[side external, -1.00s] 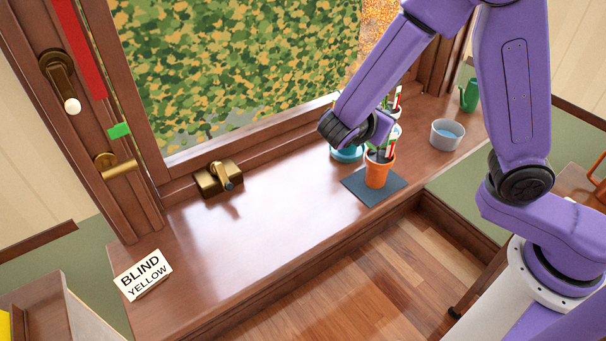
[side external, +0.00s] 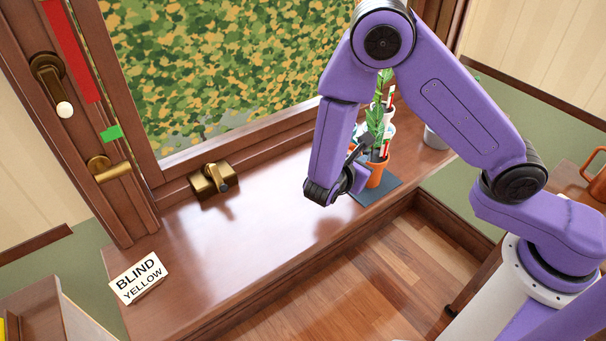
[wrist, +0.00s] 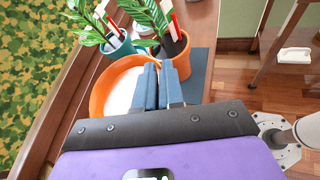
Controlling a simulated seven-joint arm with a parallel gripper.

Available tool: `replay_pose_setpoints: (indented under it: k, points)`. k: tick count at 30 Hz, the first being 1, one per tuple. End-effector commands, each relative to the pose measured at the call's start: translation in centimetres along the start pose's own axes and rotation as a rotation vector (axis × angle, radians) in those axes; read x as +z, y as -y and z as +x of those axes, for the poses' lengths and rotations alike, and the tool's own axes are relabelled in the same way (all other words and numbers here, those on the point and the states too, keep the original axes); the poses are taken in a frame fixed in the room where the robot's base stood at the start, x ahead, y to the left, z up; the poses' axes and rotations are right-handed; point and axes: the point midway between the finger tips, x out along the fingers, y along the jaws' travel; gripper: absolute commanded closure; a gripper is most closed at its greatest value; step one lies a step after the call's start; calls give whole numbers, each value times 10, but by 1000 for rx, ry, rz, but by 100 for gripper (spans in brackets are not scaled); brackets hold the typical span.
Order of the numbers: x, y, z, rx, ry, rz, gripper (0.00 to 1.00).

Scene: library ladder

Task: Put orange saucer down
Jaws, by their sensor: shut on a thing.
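The orange saucer (wrist: 97,93), a round orange rim around a pale inside, shows in the wrist view. My gripper (wrist: 159,80) is shut on its right-hand rim, and the fingers and gripper body hide part of it. In the side view my gripper (side external: 350,185) is over the sill, in front and left of the orange plant pot (side external: 377,175). I cannot make out the saucer there. The orange pot (wrist: 172,50) stands upright just beyond the fingertips in the wrist view. How high the saucer is above the sill is hard to tell.
The pot stands on a dark mat (side external: 392,191). A teal pot (wrist: 117,46) with a plant is beside it. A grey container (side external: 436,138) is farther right. The middle sill (side external: 255,225) is clear.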

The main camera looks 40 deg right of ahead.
Motion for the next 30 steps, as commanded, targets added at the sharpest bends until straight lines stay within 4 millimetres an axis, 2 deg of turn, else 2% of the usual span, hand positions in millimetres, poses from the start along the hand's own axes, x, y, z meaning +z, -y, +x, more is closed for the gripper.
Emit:
replay_pose_setpoints:
  k: [14, 22, 30]
  points:
    - [-44, -76, 34, -3, 2, 1, 100]
    - [-82, -98, 56, -2, 1, 0, 100]
    - [-95, -107, 63, -1, 1, 0, 100]
